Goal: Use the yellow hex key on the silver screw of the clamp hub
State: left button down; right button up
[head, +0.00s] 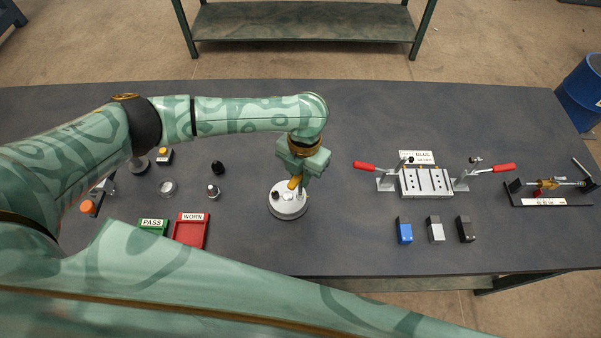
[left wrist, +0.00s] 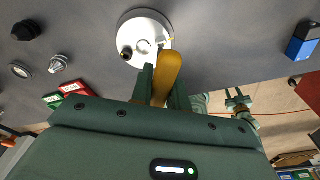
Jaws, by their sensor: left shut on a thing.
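The yellow hex key (head: 294,184) is held in my left gripper (head: 301,172), which is shut on it above the clamp hub. In the left wrist view the key's thick yellow body (left wrist: 167,76) lies between the fingers. The clamp hub (head: 287,207) is a round pale disc on the table; it also shows in the left wrist view (left wrist: 128,24). A dark round feature and a light one show on its face. The key's tip is at the hub's right side; contact with the silver screw cannot be told. A small green pronged part, perhaps my right gripper (left wrist: 238,100), shows beyond the table edge.
Left of the hub are a red WORN tray (head: 190,237), a green PASS tray (head: 153,227), a black knob (head: 217,168) and a silver knob (head: 213,191). To the right stand a red-handled clamp fixture (head: 427,183) and a blue block (head: 404,231). Table between is clear.

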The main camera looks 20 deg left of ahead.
pick_arm(q)
jog(key=shift+f+b, duration=0.7)
jog(key=shift+f, duration=0.4)
jog(key=c, duration=1.9)
grip_release()
jog(key=shift+f, duration=0.1)
grip_shut()
